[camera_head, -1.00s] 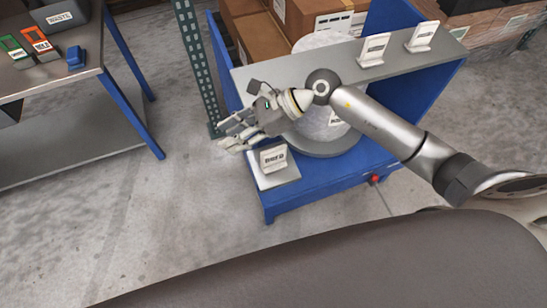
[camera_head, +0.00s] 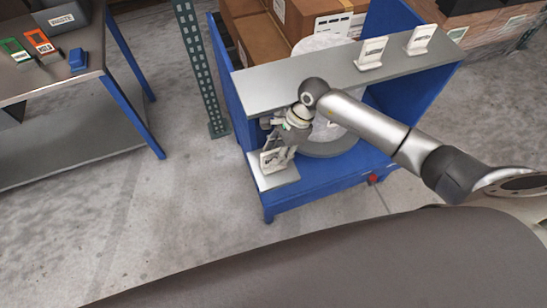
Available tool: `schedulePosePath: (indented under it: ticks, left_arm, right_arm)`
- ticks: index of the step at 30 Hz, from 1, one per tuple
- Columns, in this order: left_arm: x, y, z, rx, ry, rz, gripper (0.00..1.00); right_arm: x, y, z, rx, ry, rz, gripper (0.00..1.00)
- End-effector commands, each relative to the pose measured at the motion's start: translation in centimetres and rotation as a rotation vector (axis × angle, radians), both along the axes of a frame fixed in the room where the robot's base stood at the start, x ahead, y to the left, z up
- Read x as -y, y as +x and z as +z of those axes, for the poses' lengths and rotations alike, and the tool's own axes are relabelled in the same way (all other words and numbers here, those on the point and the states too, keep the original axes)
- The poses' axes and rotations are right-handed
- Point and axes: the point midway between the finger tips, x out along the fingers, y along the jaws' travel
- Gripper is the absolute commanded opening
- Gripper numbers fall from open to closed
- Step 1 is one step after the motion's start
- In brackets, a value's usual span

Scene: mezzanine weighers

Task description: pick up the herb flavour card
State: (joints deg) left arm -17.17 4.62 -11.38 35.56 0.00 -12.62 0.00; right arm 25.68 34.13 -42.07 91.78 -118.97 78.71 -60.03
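The herb flavour card (camera_head: 269,161) is a small white card in a stand on a light grey plate (camera_head: 282,180) at the front left corner of the blue station. Its lettering is partly covered now. My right gripper (camera_head: 279,157) points down at the card, with its fingers over and beside it. I cannot tell whether the fingers touch or close on it. The card appears to stand on the plate. My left gripper is not in view.
A grey shelf (camera_head: 300,78) spans the station above, close to my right wrist, with two more white cards (camera_head: 371,54) (camera_head: 420,40) on it. A round grey drum (camera_head: 327,147) stands behind my gripper. A green post (camera_head: 200,70) and a table (camera_head: 85,85) are left.

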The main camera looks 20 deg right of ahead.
Motion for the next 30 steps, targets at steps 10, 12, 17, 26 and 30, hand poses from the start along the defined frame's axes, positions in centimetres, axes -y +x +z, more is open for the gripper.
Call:
schedulePosePath:
  ticks: [10, 12, 17, 26, 30]
  left_arm:
    - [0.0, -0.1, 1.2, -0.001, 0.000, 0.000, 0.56]
    - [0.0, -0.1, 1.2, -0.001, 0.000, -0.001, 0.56]
    - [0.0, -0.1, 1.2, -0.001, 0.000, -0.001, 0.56]
    - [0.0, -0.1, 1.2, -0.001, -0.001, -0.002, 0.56]
    - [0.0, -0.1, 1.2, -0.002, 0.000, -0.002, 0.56]
  right_arm:
    - [-1.2, -0.1, -3.3, -0.001, 0.002, -0.002, 0.36]
    - [-1.2, -0.1, -3.3, 0.000, 0.001, -0.001, 0.36]
    - [-1.2, -0.1, -3.3, 0.000, 0.001, -0.001, 0.31]
    - [-1.2, -0.1, -3.3, 0.000, 0.001, -0.001, 0.00]
    - [-1.2, -0.1, -3.2, 0.000, 0.001, -0.001, 0.00]
